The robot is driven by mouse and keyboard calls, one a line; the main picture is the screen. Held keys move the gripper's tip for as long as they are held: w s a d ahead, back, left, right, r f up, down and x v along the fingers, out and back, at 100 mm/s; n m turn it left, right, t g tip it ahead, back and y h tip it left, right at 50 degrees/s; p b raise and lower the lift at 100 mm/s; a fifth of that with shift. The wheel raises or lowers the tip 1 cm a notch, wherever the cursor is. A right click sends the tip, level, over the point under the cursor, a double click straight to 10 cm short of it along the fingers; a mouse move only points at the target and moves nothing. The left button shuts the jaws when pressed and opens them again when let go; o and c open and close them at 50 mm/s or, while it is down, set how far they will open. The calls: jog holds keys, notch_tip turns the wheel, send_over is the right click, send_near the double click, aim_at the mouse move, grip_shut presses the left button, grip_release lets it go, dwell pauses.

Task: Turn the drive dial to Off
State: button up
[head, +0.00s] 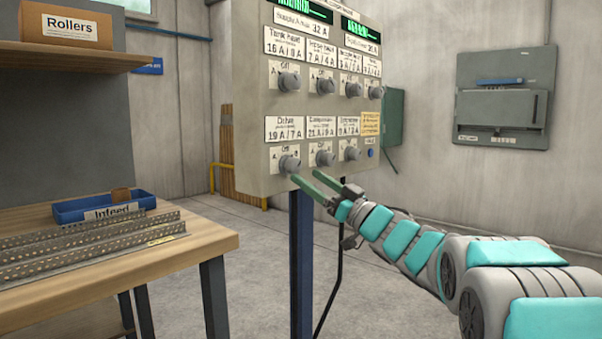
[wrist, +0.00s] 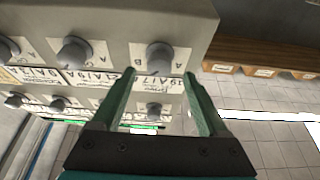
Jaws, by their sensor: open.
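The Drive dial (head: 290,163) is a grey knob at the left of the lower row on the beige panel, under the label "Drive 19 A / 7 A". It also shows in the wrist view (wrist: 159,55), where the panel appears upside down. My gripper (head: 305,175) is open and empty just below and right of this dial in the head view. In the wrist view my gripper (wrist: 159,73) has its two green fingers spread, with the dial just beyond and between the tips. I cannot tell whether a finger touches it, nor read its setting.
Other dials sit close by, including the Compressor dial (head: 324,158) and another (head: 351,153). A blue post (head: 301,260) supports the panel. A wooden bench (head: 190,245) with perforated metal rails and a blue Infeed tray (head: 75,210) stands left. Open floor lies between.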

aim_at(298, 169)
jog(key=shift+x, duration=1.95)
jog(key=shift+c, duration=0.4)
grip_shut()
